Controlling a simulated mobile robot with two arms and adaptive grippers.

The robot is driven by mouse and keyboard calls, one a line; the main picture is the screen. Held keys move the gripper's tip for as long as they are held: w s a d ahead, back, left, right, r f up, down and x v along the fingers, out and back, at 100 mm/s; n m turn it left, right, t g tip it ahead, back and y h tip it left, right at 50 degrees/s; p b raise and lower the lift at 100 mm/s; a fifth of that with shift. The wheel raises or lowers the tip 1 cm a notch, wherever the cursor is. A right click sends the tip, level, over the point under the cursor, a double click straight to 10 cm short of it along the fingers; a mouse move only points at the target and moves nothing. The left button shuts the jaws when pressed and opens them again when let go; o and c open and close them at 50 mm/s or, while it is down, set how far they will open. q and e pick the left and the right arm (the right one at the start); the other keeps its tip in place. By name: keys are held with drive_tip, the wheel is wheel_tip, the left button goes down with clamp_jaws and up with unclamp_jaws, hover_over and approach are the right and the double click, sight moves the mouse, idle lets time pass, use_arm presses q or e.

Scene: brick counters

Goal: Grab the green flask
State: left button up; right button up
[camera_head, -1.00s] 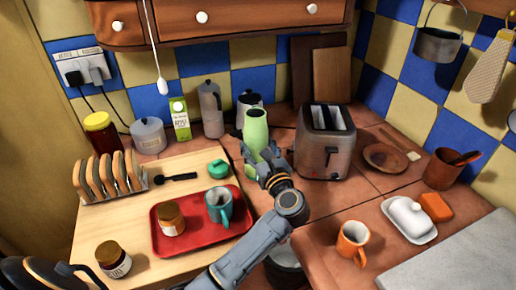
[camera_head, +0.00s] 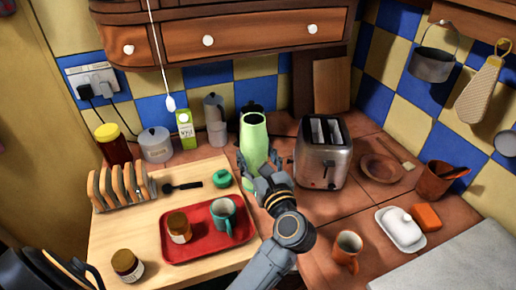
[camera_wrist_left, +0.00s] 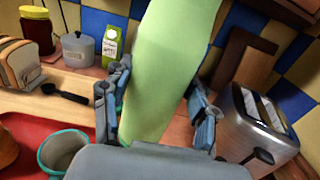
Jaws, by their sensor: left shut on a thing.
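The green flask (camera_head: 254,136) stands upright at the back of the counter, between the wooden board and the toaster. My left gripper (camera_head: 258,172) is around its lower part, with a finger on each side. In the left wrist view the flask (camera_wrist_left: 165,65) fills the middle between the two fingers of the left gripper (camera_wrist_left: 158,105), and the gripper is shut on it. My right gripper is not in view.
The steel toaster (camera_head: 323,160) stands close right of the flask. A red tray (camera_head: 200,249) with a teal mug (camera_head: 223,217) and a jar lies to the left on a wooden board (camera_head: 120,225). A grey moka pot (camera_head: 215,120) and a milk carton (camera_head: 186,130) stand behind.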

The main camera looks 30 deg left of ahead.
use_arm(q)
drive_tip(key=shift+s+d+r+p, duration=0.15)
drive_tip(key=shift+s+d+r, duration=0.2)
drive_tip(key=shift+s, duration=0.5)
drive_tip(key=shift+s+d+r+p, duration=0.15)
drive_tip(key=shift+s+d+r, duration=0.15)
drive_tip(key=shift+s+r, duration=0.35)
drive_tip(key=shift+s+d+r+p, duration=0.15)
drive_tip(key=shift+s+d+r, duration=0.15)
drive_tip(key=shift+s, duration=0.7)
drive_tip(key=shift+f, duration=0.1)
